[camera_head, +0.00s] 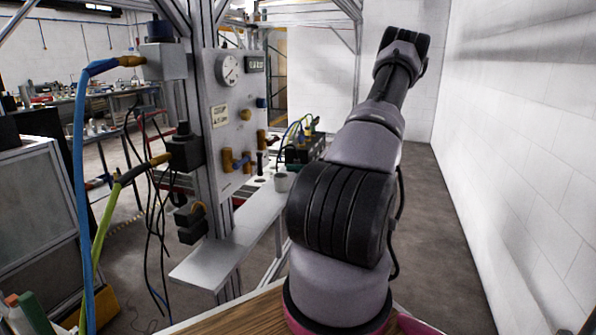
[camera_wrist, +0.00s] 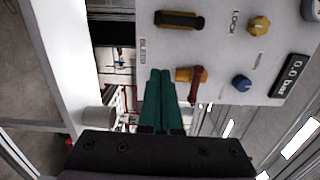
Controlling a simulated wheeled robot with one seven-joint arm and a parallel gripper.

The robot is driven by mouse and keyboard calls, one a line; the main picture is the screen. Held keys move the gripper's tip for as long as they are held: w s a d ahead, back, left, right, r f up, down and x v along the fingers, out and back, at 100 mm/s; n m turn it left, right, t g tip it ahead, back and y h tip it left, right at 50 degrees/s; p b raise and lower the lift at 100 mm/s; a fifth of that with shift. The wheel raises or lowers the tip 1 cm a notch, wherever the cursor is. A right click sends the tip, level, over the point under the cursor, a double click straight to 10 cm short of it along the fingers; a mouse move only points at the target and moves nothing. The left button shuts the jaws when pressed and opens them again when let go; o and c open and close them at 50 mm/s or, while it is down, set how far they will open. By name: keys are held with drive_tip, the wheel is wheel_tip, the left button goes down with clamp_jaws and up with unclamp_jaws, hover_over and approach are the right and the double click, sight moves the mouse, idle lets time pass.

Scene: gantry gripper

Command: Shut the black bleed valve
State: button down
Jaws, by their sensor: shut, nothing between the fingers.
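The black bleed valve (camera_wrist: 180,20) is on the grey panel at the top of the wrist view, beside the sideways word BLEED. Its black handle lies across the picture over a brass body, roughly along it. In the head view a dark upright handle (camera_head: 260,164) low on the panel appears to be the same valve. My gripper (camera_wrist: 160,72) has green fingers, closed together and empty. They point toward the panel's edge, below the black valve in the wrist view and apart from it.
A red-handled brass valve (camera_wrist: 197,84) is close right of my fingers. A blue knob (camera_wrist: 241,82), a yellow LOCK knob (camera_wrist: 259,25) and a 0.0 bar display (camera_wrist: 291,76) share the panel. A grey cup (camera_head: 283,181) stands on the ledge (camera_head: 215,262). A white wall (camera_head: 530,130) bounds the right.

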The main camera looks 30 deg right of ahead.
sight(259, 164)
drive_tip(key=w+a, duration=0.2)
drive_tip(key=a, duration=0.5)
drive_tip(key=shift+w+a, duration=0.2)
drive_tip(key=shift+w, duration=0.05)
drive_tip(key=shift+s+a+f+m, duration=0.1)
drive_tip(key=shift+a+m, duration=0.1)
drive_tip(key=shift+m, duration=0.7)
drive_tip(key=s+a+m, duration=0.1)
drive_tip(key=m, duration=0.4)
drive_tip(key=a+m, duration=0.1)
drive_tip(key=m, duration=0.4)
drive_tip(key=s+a+m+t, duration=0.1)
drive_tip(key=m, duration=0.4)
drive_tip(key=shift+s+a+r, duration=0.1)
drive_tip(key=shift+s+r, duration=0.1)
drive_tip(key=shift+s, duration=0.1)
idle(0.8)
